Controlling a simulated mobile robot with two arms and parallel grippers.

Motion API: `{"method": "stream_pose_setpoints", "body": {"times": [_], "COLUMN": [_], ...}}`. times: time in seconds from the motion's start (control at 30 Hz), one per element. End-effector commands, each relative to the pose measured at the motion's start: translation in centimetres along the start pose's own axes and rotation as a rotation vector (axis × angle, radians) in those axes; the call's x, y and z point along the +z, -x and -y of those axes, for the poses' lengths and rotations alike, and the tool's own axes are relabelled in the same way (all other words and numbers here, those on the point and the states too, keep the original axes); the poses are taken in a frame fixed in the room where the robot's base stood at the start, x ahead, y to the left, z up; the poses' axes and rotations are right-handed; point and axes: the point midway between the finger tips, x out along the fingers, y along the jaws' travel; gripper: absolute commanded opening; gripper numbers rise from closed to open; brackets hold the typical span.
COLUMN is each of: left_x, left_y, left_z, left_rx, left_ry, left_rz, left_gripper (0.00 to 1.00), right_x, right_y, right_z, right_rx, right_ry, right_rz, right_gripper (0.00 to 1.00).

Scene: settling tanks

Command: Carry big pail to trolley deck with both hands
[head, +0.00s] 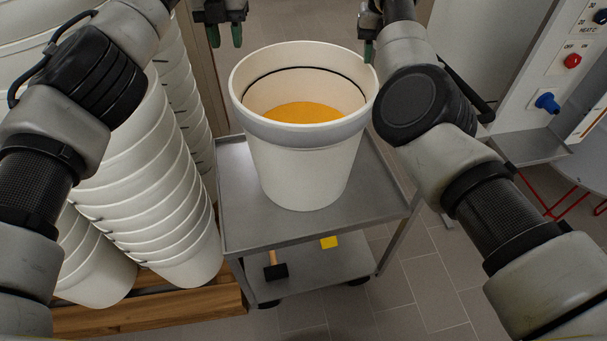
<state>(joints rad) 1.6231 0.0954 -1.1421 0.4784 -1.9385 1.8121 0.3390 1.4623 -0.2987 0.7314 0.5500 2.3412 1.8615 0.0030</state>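The big white pail (305,170) stands upright on the grey upper deck of the trolley (240,205). It is open at the top and holds something orange-yellow (303,112). My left gripper (225,36) is at the top of the head view, beyond and left of the pail's rim. Its two green-tipped fingers are apart with nothing between them. My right gripper (368,50) is beyond the rim's right side, partly hidden by my arm; only one green fingertip shows clearly. Neither gripper appears to hold the pail.
Tall stacks of white pails (170,215) stand close on the left, on a wooden pallet (150,318). The trolley's lower shelf (315,268) carries a dark-headed mallet (275,268) and a yellow block (328,242). A control panel (560,65) is at the right. Tiled floor (425,285) is clear in front.

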Motion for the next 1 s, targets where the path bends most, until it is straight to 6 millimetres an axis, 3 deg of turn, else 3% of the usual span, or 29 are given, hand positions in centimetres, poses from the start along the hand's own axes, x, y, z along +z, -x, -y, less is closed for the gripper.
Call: {"method": "stream_pose_setpoints", "body": {"times": [0.1,0.27,0.8,0.87,1.0], "left_x": [0.0,0.0,0.0,0.0,0.0], "left_y": [0.0,0.0,0.0,0.3,2.7], "left_z": [0.0,0.0,0.0,0.0,0.0], "left_rx": [0.000,0.000,0.000,0.000,0.000], "left_ry": [0.000,0.000,0.000,0.000,0.000], "left_rz": [0.000,0.000,0.000,0.000,0.001], "left_gripper": [0.35,0.35,0.35,0.35,0.35], "right_x": [0.0,0.0,0.0,0.0,0.0], "right_y": [2.0,3.3,3.5,3.8,6.2], "right_z": [0.1,0.1,0.0,0.0,0.0], "right_rx": [0.000,0.000,0.000,0.000,0.000], "right_ry": [0.000,0.000,0.000,-0.001,-0.001], "right_rz": [0.001,0.000,-0.001,0.000,0.000], "right_gripper": [0.32,0.32,0.32,0.32,0.32]}}
